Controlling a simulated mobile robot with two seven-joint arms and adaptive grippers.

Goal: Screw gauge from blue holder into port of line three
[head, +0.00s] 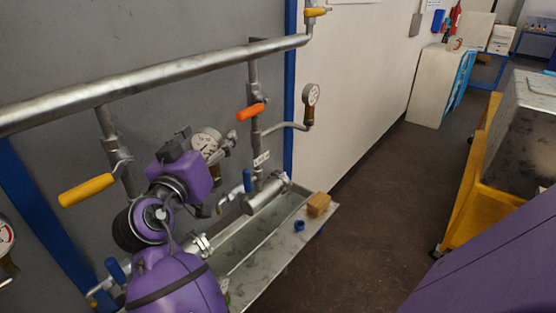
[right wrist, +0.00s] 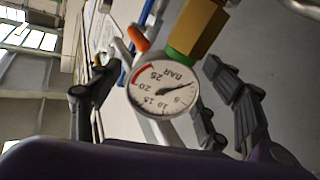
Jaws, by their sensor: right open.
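A round white-dial gauge (head: 207,143) with a brass body is beside my right gripper (head: 222,172) in the head view. In the right wrist view, the gauge (right wrist: 163,88) lies between the spread fingers, with a green ring and brass body (right wrist: 200,27) behind it. My right gripper (right wrist: 160,65) is open around the gauge; any contact is unclear. The lower end of the gauge is hidden, so I cannot tell if it sits in a port. A small blue holder (head: 299,225) stands on the metal tray and appears empty. My left gripper is out of view.
A yellow handle (head: 87,190) juts out at left. A wooden block (head: 318,204) lies on the tray (head: 250,262). A yellow cart (head: 466,165) stands right; floor between is clear.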

